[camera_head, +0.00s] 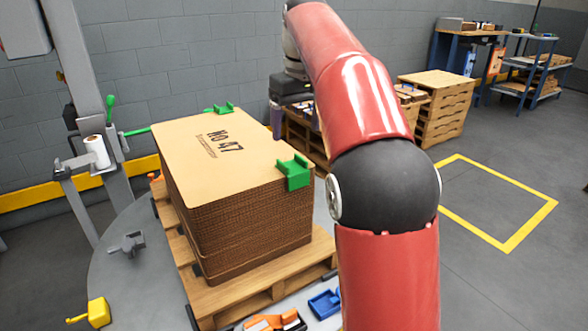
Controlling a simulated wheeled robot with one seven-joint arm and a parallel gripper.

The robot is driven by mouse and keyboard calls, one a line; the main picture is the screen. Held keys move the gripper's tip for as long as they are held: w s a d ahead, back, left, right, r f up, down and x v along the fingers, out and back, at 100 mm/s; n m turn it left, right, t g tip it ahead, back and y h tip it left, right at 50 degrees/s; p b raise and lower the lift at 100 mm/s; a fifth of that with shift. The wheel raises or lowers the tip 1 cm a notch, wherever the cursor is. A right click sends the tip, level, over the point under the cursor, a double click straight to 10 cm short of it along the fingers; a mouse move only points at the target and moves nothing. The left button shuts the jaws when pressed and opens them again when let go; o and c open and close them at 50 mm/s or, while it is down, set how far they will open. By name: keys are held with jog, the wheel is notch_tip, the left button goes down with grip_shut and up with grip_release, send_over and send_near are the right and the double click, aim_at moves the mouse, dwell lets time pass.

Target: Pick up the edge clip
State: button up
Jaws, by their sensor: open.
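A bright green edge clip (294,172) sits on the near right corner of a tall stack of brown cardboard sheets (208,147). A second green clip (218,108) sits on the stack's far edge. I cannot tell which of the two the task means. My gripper (293,122) is small in the picture, past the stack's far right side, below the dark wrist. It is open and apart from both clips. Its fingertips are hard to make out against the pallets behind.
The stack stands on a wooden pallet (262,289) on a round grey platform (120,285). A grey part (130,243) and a yellow part (97,313) lie at left. Blue and orange items lie at front. A post with a paper roll (97,151) stands left.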

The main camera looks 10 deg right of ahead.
aim_at(292, 167)
jog(key=f, duration=0.2)
jog(key=f+b, duration=0.1)
jog(key=f, duration=0.2)
jog(key=a+f+b, duration=0.1)
jog(key=f, duration=0.1)
jog(key=shift+w+f, duration=0.2)
jog(key=shift+f, duration=0.2)
jog(key=c, duration=1)
